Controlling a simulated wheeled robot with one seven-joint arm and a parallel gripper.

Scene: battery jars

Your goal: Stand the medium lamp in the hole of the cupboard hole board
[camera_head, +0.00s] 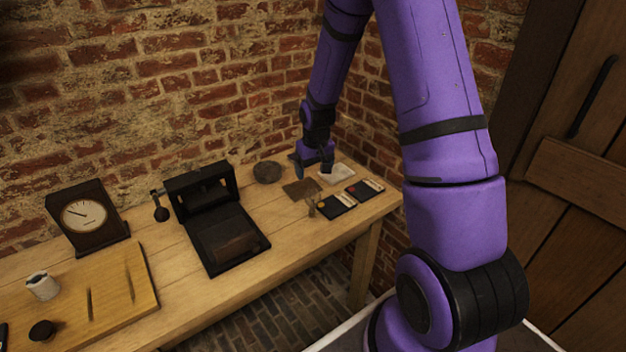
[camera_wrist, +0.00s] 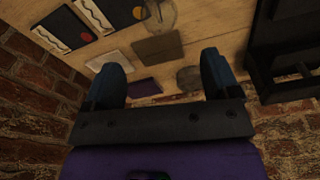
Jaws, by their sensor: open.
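My gripper (camera_head: 314,170) is over the right end of the bench, near the brick corner. Its two blue fingers are apart with nothing between them, as the wrist view also shows (camera_wrist: 162,72). A small clear glass piece (camera_head: 311,207), perhaps a lamp, stands near the bench's front edge; it shows at the top of the wrist view (camera_wrist: 160,14), ahead of the fingers and apart from them. I cannot tell if it is the medium lamp. A black cupboard (camera_head: 203,186) stands open at mid-bench, its front panel lying forward. I cannot make out a hole board in it.
A brown mat (camera_head: 300,189), a white pad (camera_head: 337,174), two dark cards (camera_head: 365,190) and a grey round stone (camera_head: 267,172) lie near my gripper. A clock (camera_head: 88,217), a slotted wooden board (camera_head: 105,297) and a white jar (camera_head: 42,286) are at left.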

